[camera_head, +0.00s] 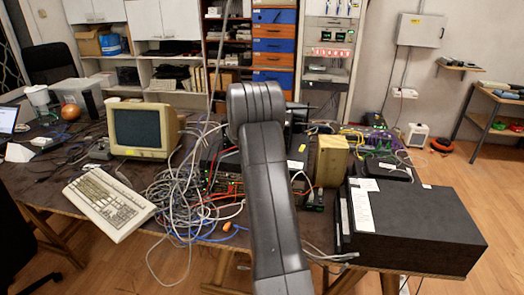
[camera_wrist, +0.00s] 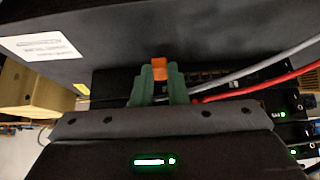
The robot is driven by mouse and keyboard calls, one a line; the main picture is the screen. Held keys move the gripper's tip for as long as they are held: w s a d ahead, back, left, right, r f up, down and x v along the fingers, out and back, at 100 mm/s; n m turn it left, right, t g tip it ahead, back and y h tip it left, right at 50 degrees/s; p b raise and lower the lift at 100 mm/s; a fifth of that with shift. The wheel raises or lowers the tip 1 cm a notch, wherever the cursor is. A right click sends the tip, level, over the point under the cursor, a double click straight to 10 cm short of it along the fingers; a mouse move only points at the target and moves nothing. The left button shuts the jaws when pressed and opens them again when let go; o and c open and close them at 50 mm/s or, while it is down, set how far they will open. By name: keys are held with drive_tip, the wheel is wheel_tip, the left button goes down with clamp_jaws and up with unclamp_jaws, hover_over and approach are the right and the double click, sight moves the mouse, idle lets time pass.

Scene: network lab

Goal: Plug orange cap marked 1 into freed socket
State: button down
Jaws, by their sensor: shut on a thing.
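My gripper (camera_wrist: 159,82) shows in the wrist view as two green fingers, shut on a small orange cap (camera_wrist: 159,68). The cap sticks out beyond the fingertips, close in front of a black device (camera_wrist: 112,80) with a row of sockets (camera_wrist: 215,77). Whether the cap touches a socket cannot be told. The mark on the cap is not readable. In the head view my arm hides the gripper and most of the device area.
A grey cable (camera_wrist: 255,62) and a red cable (camera_wrist: 270,84) run right of the fingers. A dark labelled case (camera_wrist: 120,45) hangs over them in the wrist view. In the head view, tangled cables (camera_head: 190,190), a keyboard (camera_head: 108,202) and a large black box (camera_head: 415,225) crowd the table.

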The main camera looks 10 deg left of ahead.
drive_tip(key=shift+w, duration=0.55)
idle(0.7)
drive_tip(key=c, duration=1.4)
unclamp_jaws()
drive_tip(key=shift+a, duration=0.15)
drive_tip(key=shift+o, duration=0.2)
drive_tip(key=shift+r, duration=0.2)
drive_tip(key=b+v, duration=0.2)
drive_tip(key=v, duration=1.1)
drive_tip(key=shift+s, duration=0.2)
